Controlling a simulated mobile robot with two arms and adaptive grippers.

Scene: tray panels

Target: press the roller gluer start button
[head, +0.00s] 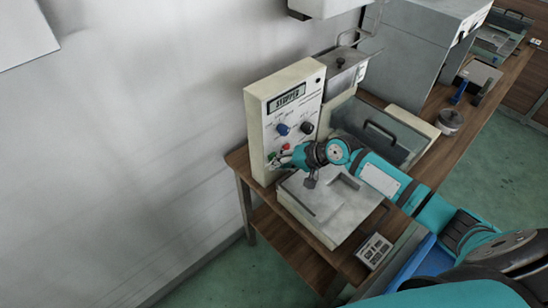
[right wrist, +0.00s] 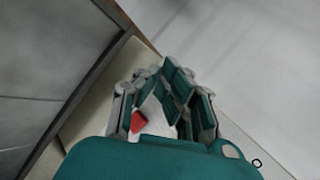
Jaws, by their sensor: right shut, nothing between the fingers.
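The roller gluer's control box (head: 266,124) is cream, with a pale front panel and a display (head: 287,97) that reads "STOPPED". Its panel has a blue knob (head: 282,129), a black knob (head: 307,128), a red button (head: 286,147) and a green button (head: 272,156) low on the left. My right gripper (head: 281,162) is shut and empty, at the lower part of the panel close to the green button. I cannot tell whether it touches. In the right wrist view the closed fingers (right wrist: 172,95) cover much of the panel, and a red piece (right wrist: 138,121) shows beside them. My left gripper is out of view.
A grey-lidded machine (head: 322,207) sits in front of the panel, under my right arm. A small keypad box (head: 374,251) is near the table's front edge. A grey tray with a handle (head: 380,132) and a metal container (head: 343,73) stand to the right. The wall is left.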

